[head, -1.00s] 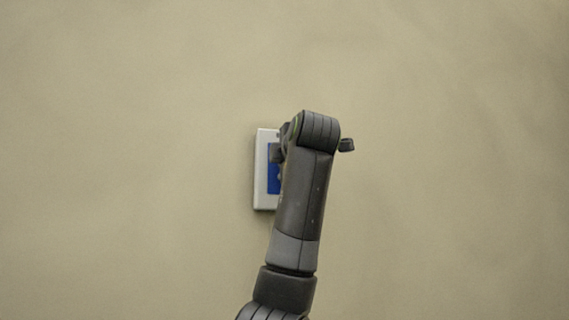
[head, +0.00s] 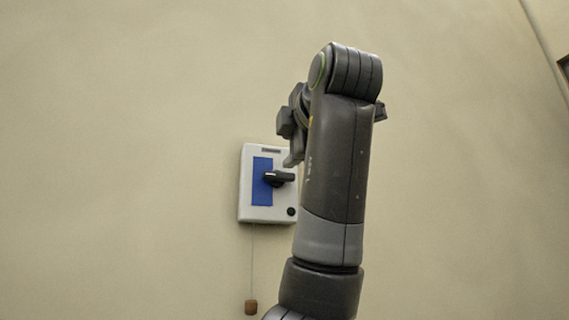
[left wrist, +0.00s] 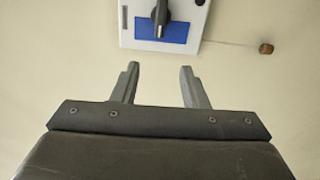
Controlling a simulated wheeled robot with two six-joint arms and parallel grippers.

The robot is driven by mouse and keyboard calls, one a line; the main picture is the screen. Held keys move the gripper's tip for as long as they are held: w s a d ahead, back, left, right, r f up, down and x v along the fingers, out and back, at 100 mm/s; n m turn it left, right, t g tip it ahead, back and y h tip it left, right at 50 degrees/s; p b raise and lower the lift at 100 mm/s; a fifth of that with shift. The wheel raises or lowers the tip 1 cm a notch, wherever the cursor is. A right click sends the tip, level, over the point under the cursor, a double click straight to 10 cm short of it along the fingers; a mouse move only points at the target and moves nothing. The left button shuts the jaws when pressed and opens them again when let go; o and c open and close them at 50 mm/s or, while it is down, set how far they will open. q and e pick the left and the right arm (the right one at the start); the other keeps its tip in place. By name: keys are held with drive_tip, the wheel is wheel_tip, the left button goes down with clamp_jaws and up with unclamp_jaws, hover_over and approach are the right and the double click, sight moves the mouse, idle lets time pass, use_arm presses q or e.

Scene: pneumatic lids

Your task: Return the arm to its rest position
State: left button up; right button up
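My left gripper (head: 290,141) is up in front of the wall, at the end of the dark arm that rises through the head view. In the left wrist view its two fingers (left wrist: 158,72) stand apart with nothing between them. A white wall box (head: 245,206) with a blue panel (head: 262,190) and a black handle (head: 280,178) is just below and left of the gripper in the head view. The handle lies sideways across the panel. The box (left wrist: 143,44) is beyond the fingertips in the left wrist view, apart from them. My right gripper is in neither view.
A small brown plug (head: 251,307) hangs on a thin cord below the box; it also shows in the left wrist view (left wrist: 266,48). The beige wall (head: 120,150) around is bare. A dark-edged opening or frame (head: 564,66) shows at the upper right.

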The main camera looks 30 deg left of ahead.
use_arm(q)
drive_tip(key=shift+s+d, duration=0.3)
drive_tip(key=shift+d, duration=0.05)
idle(0.3)
